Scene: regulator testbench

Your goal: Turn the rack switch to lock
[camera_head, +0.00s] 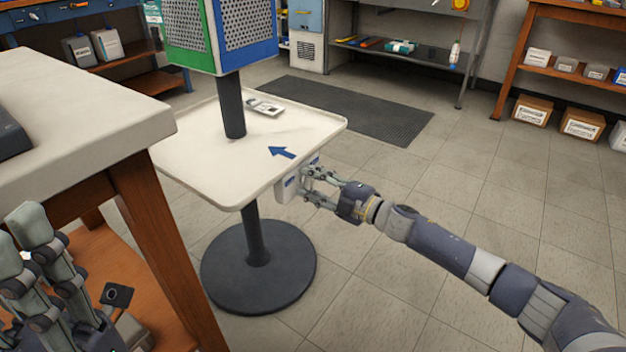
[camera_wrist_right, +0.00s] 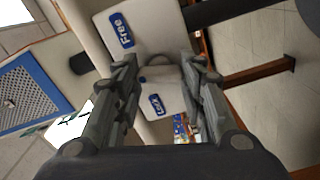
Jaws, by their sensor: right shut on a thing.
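The rack switch is a white box (camera_head: 286,189) on the edge of the white tray of a stand. In the right wrist view its plate (camera_wrist_right: 152,38) has a blue "Free" label (camera_wrist_right: 120,29) and a blue "Lock" label (camera_wrist_right: 155,104). A grey curved handle (camera_wrist_right: 166,66) shows between my fingers, partly hidden. My right gripper (camera_head: 312,187) is at the switch and shut on it; the exact contact is hard to see. My left gripper (camera_head: 28,250) is at the lower left, away from the switch; its opening is unclear.
The stand's tray (camera_head: 185,150) carries a blue arrow (camera_head: 282,152) pointing left and a small flat item (camera_head: 263,106). A perforated green and blue box (camera_head: 220,35) is on the post above. A workbench (camera_head: 80,110) stands left. The floor at right is clear.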

